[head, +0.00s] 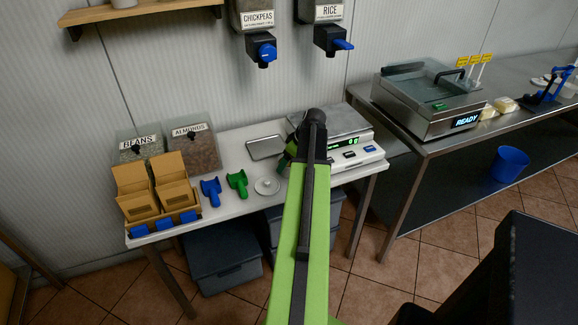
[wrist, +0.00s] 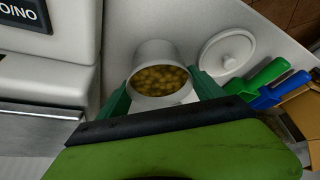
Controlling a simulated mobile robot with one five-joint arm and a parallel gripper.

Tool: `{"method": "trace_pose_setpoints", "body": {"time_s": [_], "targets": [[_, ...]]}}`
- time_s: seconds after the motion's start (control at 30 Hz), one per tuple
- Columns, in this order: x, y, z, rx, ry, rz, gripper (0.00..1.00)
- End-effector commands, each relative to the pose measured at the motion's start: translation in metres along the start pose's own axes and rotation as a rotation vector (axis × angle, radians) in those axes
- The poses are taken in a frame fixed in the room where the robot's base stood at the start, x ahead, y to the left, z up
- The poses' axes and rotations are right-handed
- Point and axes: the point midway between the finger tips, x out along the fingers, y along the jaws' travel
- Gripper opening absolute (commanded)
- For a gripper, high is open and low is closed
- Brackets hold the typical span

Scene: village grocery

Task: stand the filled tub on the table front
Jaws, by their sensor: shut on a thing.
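The white tub (wrist: 153,50) shows in the wrist view, filled with small yellow-brown pieces and open at the top. My gripper (wrist: 162,92) is shut on it, with one green finger on each side. I cannot tell whether the tub's base touches the table. In the head view my own arm hides the tub, and only part of my gripper (head: 287,158) shows beside the scale. The white table (head: 226,205) stands against the wall. A round white lid with a knob (wrist: 226,52) lies on it, near the tub; it also shows in the head view (head: 266,187).
The scale (head: 352,150) stands at the table's right end. A green scoop (head: 237,183), a blue scoop (head: 211,191) and cardboard boxes (head: 150,185) are on the left. A metal tray (head: 266,147) lies at the back. Dispensers (head: 262,48) hang above. The front strip near the lid looks clear.

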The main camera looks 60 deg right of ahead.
Motion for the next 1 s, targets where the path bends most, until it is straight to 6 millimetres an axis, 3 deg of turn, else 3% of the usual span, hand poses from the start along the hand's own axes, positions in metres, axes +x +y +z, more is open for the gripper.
{"method": "trace_pose_setpoints", "body": {"time_s": [0.23, 0.27, 0.4, 0.77, 1.0], "targets": [[0.003, 0.0, 0.002, 0.0, 0.0, 0.0, 0.22], [0.001, 0.0, 0.001, 0.0, 0.0, 0.0, 0.81], [0.001, 0.001, 0.001, 0.001, 0.0, 0.001, 0.99], [-0.002, 0.001, 0.0, 0.001, 0.0, 0.001, 0.99], [-0.036, 0.0, -0.003, 0.001, 0.0, 0.001, 0.99]]}}
